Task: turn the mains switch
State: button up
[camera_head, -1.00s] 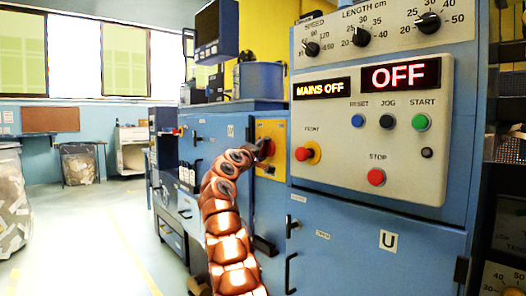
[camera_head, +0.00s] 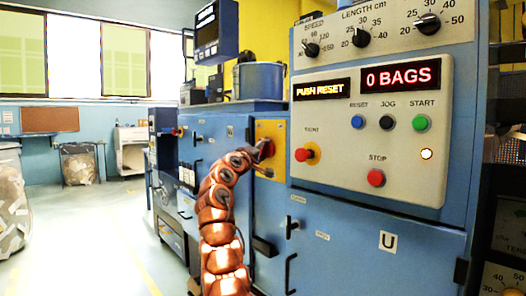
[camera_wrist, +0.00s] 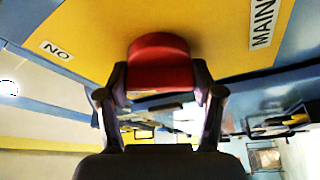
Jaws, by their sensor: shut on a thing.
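The mains switch is a red knob (camera_wrist: 160,62) on a yellow plate (camera_wrist: 95,35) in the wrist view, with "MAIN" and "NO" labels partly readable. My gripper (camera_wrist: 160,90) is shut on the red knob, one finger at each side. In the head view my gripper (camera_head: 264,160) is at the yellow plate (camera_head: 270,130) on the blue machine's front, and the knob is mostly hidden by it. The upper display (camera_head: 401,76) reads "0 BAGS" and the smaller display (camera_head: 321,90) reads "PUSH RESET". A round lamp (camera_head: 426,154) glows yellowish white.
The control panel right of the plate has a red front knob (camera_head: 307,153), a blue reset button (camera_head: 358,121), a green start button (camera_head: 420,123) and a red stop button (camera_head: 376,177). Handles (camera_head: 291,272) stick out below. The floor (camera_head: 95,235) at left is open.

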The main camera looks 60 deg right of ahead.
jog(key=shift+m+p, duration=0.8)
jog(key=shift+p, duration=0.15)
jog(key=m+g+p, duration=0.1)
jog(key=p, duration=0.2)
jog(key=shift+w+r+m+h, duration=0.1)
jog(key=shift+r+m+h, duration=0.05)
jog(key=shift+m+h, duration=0.2)
jog(key=shift+p, duration=0.35)
jog(key=shift+f+m+h+p, duration=0.2)
jog(key=shift+m+h+p, duration=0.05)
jog(key=shift+m+p, duration=0.5)
jog(key=o, duration=1.1)
jog(key=shift+o, duration=0.2)
jog(key=shift+s+f+n+b, duration=0.2)
jog(key=shift+n+b, duration=0.2)
jog(key=shift+b, duration=0.45)
jog(key=shift+r+n+b, duration=0.1)
jog(key=shift+n+b, duration=0.2)
jog(key=shift+b, duration=0.45)
